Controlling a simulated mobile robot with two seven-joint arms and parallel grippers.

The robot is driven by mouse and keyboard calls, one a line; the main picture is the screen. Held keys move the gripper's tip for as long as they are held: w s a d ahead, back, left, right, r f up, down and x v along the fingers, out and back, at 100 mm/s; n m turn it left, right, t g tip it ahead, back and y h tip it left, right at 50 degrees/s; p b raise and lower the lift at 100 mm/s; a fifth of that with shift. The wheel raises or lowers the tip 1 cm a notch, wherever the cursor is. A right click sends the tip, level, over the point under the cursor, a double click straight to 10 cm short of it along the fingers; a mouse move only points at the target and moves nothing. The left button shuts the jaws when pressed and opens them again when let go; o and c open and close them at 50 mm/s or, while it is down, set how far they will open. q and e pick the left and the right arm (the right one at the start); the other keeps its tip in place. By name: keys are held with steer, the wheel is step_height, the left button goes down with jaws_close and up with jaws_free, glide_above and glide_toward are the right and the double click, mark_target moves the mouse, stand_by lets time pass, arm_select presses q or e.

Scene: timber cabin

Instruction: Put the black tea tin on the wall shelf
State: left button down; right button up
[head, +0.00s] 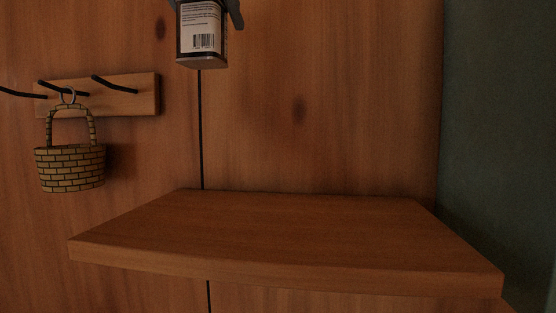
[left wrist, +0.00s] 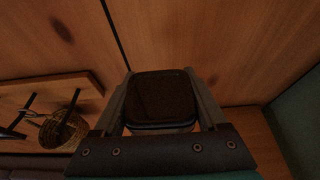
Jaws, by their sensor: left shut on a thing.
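The black tea tin (head: 201,42) is at the top of the head view, with a pale label and barcode facing me. My left gripper (head: 207,8) is shut on it and holds it in the air, above the level of the wall shelf. In the left wrist view, the dark lid of the tin (left wrist: 163,97) shows between the two fingers of the left gripper (left wrist: 162,90). The wooden wall shelf (head: 290,235) is below the tin, and its top is bare. My right gripper is in neither view.
A wooden hook rail (head: 145,95) with black hooks is on the wall at the left. A small woven basket (head: 70,168) hangs from it, left of the shelf. A dark green surface (head: 500,130) stands at the right. The wall above the shelf is clear.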

arm_select(q)
steer(key=shift+f+b, duration=2.35)
steer(key=shift+f, duration=7.55)
steer(key=shift+f, duration=0.15)
jaws_free()
